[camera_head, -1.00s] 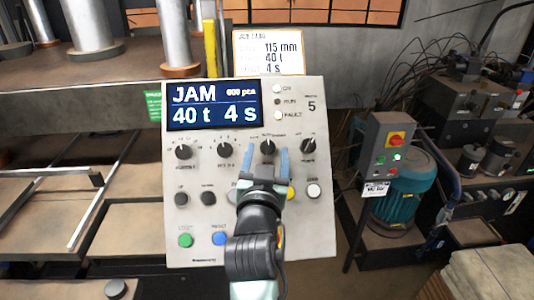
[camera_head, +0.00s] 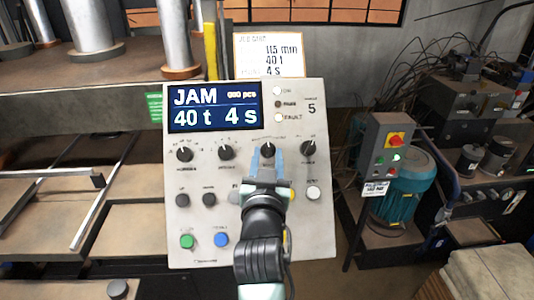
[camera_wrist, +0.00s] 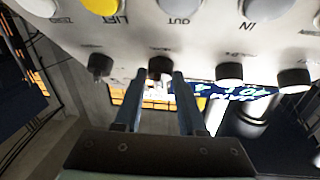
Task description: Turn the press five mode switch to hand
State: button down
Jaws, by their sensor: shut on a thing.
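The grey control panel (camera_head: 225,268) of press 5 faces me, with a row of black rotary knobs under its screen. The mode switch (camera_head: 267,150) appears to be the third knob from the left; its small label is too blurred to read. My gripper (camera_head: 267,160) is shut on this knob, one blue finger on each side. In the wrist view the dark knob (camera_wrist: 160,68) sits between the fingertips (camera_wrist: 158,80). The fingers hide part of it, and I cannot tell its exact setting.
Other knobs flank it closely: one on the left (camera_head: 226,152) and one on the right (camera_head: 308,148). Push buttons, including a green one (camera_head: 187,241) and a blue one (camera_head: 221,239), lie below. The screen (camera_head: 215,106) reads JAM, 40 t, 4 s.

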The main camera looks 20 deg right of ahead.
jog(key=shift+s+d+n+t+y+p, duration=0.1)
jog(key=shift+d+n+t+y+p, duration=0.1)
jog(key=shift+n+y+p, duration=0.3)
jog(key=shift+s+d+n+t+y+p, duration=0.1)
jog(key=shift+n+t+y+p, duration=0.15)
jog(key=shift+n, duration=0.45)
jog(key=n+y+b, duration=0.2)
jog(key=shift+d+f+n+t, duration=0.15)
jog(key=shift+f+n+t, duration=0.15)
jog(key=shift+n, duration=0.1)
jog(key=n+y+b, duration=0.2)
jog(key=n+b, duration=0.1)
jog(key=b, duration=0.3)
jog(key=shift+d+n+y, duration=0.15)
jog(key=shift+n+y, duration=0.15)
jog(key=shift+y, duration=0.05)
jog(key=n+y+b, duration=0.1)
jog(key=b, duration=0.1)
jog(key=n+y+b, duration=0.1)
jog(key=shift+d+r+n+b, duration=0.1)
jog(key=shift+r+n+b, duration=0.15)
jog(key=shift+n+b, duration=0.15)
jog(key=shift+r, duration=0.1)
jog(key=shift+c, duration=2.4)
grip_release()
jog(key=shift+s, duration=0.1)
